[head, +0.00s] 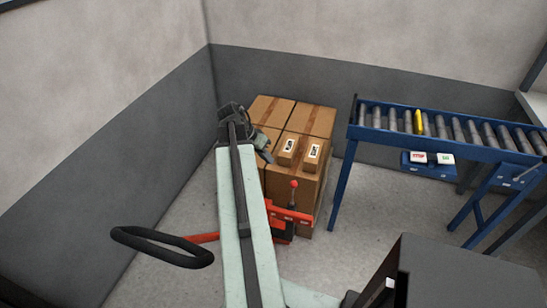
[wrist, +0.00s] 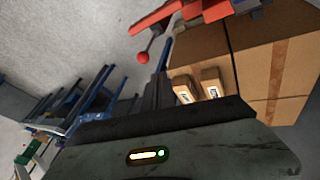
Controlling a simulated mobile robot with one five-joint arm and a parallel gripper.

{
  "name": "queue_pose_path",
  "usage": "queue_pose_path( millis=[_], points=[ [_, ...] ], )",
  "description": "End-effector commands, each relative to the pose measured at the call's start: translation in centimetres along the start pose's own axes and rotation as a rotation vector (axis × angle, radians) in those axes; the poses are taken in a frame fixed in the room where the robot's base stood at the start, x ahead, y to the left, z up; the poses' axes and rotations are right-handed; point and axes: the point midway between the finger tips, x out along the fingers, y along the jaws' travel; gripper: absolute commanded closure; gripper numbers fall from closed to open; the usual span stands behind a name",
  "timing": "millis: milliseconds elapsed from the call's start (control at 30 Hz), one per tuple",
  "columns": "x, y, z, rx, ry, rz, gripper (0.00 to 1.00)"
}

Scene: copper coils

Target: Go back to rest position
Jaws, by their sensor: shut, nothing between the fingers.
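My arm reaches up the middle of the head view. My gripper (head: 267,156) hangs at its far end, beside the stacked cardboard boxes (head: 273,112). In the wrist view, the dark fingers of my gripper (wrist: 158,88) are together with nothing between them. Two small labelled boxes (head: 300,153) lie on the stack, just right of my gripper in the head view. The small boxes also show in the wrist view (wrist: 198,86). Part of the stack is hidden behind my arm.
The stack stands by a red pallet jack (head: 291,213) with a black loop handle (head: 162,246). A blue roller conveyor (head: 450,131) with a yellow roller stands at the right. Grey walls close the back and left. Bare floor (head: 174,214) lies left of my arm.

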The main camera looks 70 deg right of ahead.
Motion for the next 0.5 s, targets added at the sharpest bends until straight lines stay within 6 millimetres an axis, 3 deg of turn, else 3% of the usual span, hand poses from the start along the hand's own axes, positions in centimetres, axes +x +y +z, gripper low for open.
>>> queue_pose_path(
  millis=[367, 467, 500],
  points=[
    [-0.3, 0.0, 0.0, 0.000, 0.000, 0.000, 1.00],
    [-1.6, -1.3, 0.8, -0.029, 0.010, -0.012, 1.00],
    [-2.8, -2.5, 1.6, -0.056, 0.020, -0.023, 1.00]
  ],
)
